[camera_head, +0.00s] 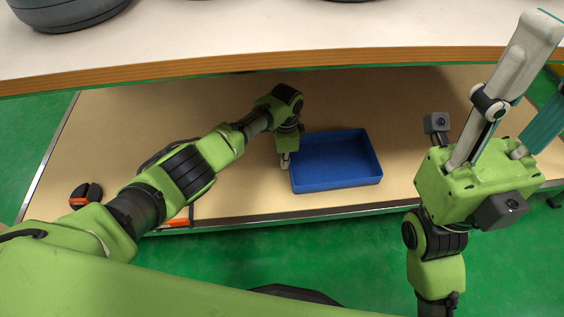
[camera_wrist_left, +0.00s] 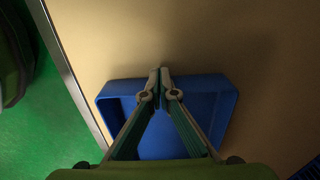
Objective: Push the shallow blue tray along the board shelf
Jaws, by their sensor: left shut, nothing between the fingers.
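The shallow blue tray (camera_head: 335,160) lies flat on the tan board shelf (camera_head: 240,200), and its visible inside is empty. My left gripper (camera_head: 286,162) is shut and empty, pointing down at the tray's left wall in the head view. In the left wrist view the closed fingertips (camera_wrist_left: 160,72) overlap one long wall of the tray (camera_wrist_left: 205,82); whether they touch it I cannot tell. My right gripper (camera_head: 552,66) is raised at the right, its fingers spread and pointing up, away from the tray; one fingertip is out of frame.
A white upper shelf (camera_head: 270,30) with a wooden edge overhangs the back, with dark objects on top. A black-and-orange object (camera_head: 86,195) lies at the board's left end. Bare board lies right of the tray. The tray is close to the metal front edge (camera_head: 320,213).

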